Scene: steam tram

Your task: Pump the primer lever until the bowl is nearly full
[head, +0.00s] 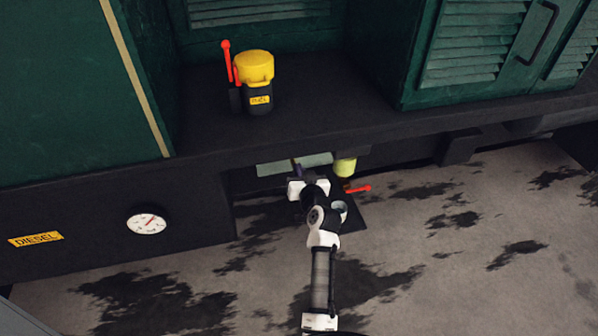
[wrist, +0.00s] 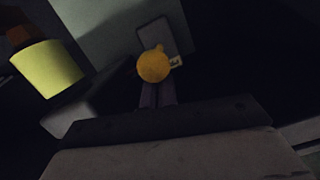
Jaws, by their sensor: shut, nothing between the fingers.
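My gripper (head: 296,166) is shut and empty, reaching into the recess under the dark ledge. In the wrist view its dark purple fingers (wrist: 157,96) point at a round orange knob (wrist: 153,66), which is probably the primer lever's end. The knob covers the fingertips; I cannot tell whether they touch. The lever's shaft is not clearly visible. A pale yellow-green bowl (head: 345,167) hangs beneath the ledge, right of my gripper; it also shows at the left in the wrist view (wrist: 48,68). Its fill level cannot be read.
A red handle (head: 358,189) sticks out below the bowl, close to my wrist. The ledge (head: 330,128) overhangs the recess. On it stands a black and yellow can (head: 257,82) with a red lever (head: 227,62). A round gauge (head: 146,222) is at the left. The stained floor is open.

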